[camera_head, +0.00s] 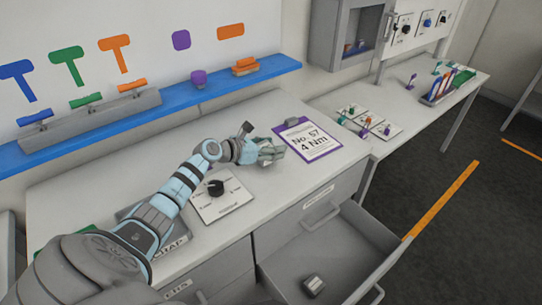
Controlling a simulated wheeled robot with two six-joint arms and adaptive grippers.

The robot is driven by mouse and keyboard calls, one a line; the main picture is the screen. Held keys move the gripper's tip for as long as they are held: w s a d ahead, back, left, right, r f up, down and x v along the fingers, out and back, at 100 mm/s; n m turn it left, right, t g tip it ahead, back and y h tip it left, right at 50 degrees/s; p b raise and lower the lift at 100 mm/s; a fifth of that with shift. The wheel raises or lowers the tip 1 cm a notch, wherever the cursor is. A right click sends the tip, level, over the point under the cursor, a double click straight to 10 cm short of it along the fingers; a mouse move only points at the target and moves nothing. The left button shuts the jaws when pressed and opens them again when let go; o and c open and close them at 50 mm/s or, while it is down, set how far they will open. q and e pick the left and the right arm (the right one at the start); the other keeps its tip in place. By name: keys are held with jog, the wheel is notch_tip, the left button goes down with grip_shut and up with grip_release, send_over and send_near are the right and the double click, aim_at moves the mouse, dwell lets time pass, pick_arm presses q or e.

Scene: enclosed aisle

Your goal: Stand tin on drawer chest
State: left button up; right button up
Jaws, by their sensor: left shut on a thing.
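The drawer chest (250,107) is a grey unit with a pale top, running across the middle of the view. My left gripper (270,153) is over its top, just left of the clipboard. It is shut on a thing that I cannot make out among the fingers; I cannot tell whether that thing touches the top. A small grey block-like object (314,285) lies in the open drawer (352,234); I cannot tell whether it is the tin. My right gripper is not in view.
A purple clipboard (308,140) and a dial plate (221,198) lie on the top near my gripper. The open drawer juts out in front.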

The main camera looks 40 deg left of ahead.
pick_arm(q)
jog(key=shift+f, duration=0.9)
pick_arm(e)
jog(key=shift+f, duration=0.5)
pick_arm(q)
jog(key=shift+f, duration=0.15)
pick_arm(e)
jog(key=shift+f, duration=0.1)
pick_arm(q)
jog(key=o, duration=1.2)
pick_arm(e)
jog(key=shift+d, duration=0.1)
pick_arm(q)
jog(key=shift+s+r, duration=0.15)
jog(key=shift+r, duration=0.15)
jog(key=p+v, duration=0.2)
jog(key=v, duration=0.8)
jog(key=shift+s+a, duration=0.2)
jog(key=shift+s, duration=0.2)
jog(key=shift+s+a+r, duration=0.1)
jog(key=shift+s+r, duration=0.1)
jog(key=shift+s, duration=0.2)
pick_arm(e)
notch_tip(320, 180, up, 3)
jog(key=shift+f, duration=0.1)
